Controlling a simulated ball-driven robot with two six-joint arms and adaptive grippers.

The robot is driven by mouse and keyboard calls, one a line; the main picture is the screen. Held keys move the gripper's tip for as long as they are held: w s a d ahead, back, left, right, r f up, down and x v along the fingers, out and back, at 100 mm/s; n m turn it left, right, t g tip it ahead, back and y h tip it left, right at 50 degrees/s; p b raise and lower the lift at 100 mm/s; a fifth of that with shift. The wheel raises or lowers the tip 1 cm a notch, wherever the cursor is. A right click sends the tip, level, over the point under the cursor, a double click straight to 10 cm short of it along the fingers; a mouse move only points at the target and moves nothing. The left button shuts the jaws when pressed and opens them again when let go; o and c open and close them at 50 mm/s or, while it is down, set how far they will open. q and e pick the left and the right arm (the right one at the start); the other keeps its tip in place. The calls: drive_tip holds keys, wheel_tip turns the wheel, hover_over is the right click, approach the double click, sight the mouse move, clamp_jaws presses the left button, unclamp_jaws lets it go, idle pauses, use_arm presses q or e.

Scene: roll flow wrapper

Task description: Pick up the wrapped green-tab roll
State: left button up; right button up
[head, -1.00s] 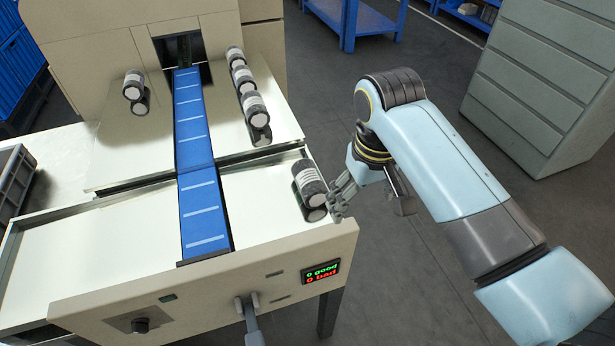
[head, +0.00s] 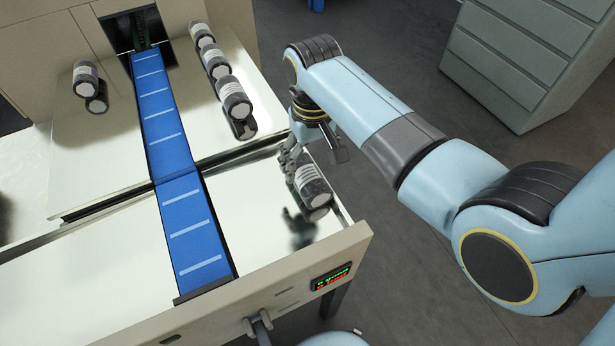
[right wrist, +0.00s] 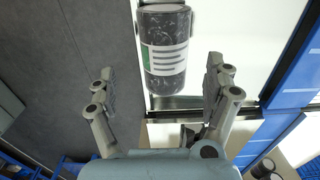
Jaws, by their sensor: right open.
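The wrapped roll (head: 313,186) sits on the shiny steel surface right of the blue belt, near the right edge. It has dark marbled wrap and a white label with dark lines. In the right wrist view the roll (right wrist: 166,52) shows a green tab (right wrist: 146,58) at its label's left edge. My right gripper (head: 290,158) is at the far left side of the roll in the head view. In the right wrist view its open fingers (right wrist: 161,76) are spread wider than the roll, which lies ahead between them; no grip shows.
The blue belt (head: 168,130) runs down the middle of the machine. A front panel with a display (head: 331,277) borders the surface. A grey cabinet (head: 510,60) stands at right.

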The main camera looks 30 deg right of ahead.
sight(308, 172)
drive_tip(key=f, duration=0.5)
drive_tip(key=shift+w+a+f, duration=0.15)
drive_tip(key=shift+a+f, duration=0.1)
drive_tip(key=shift+a, duration=0.05)
drive_tip(key=c, duration=1.6)
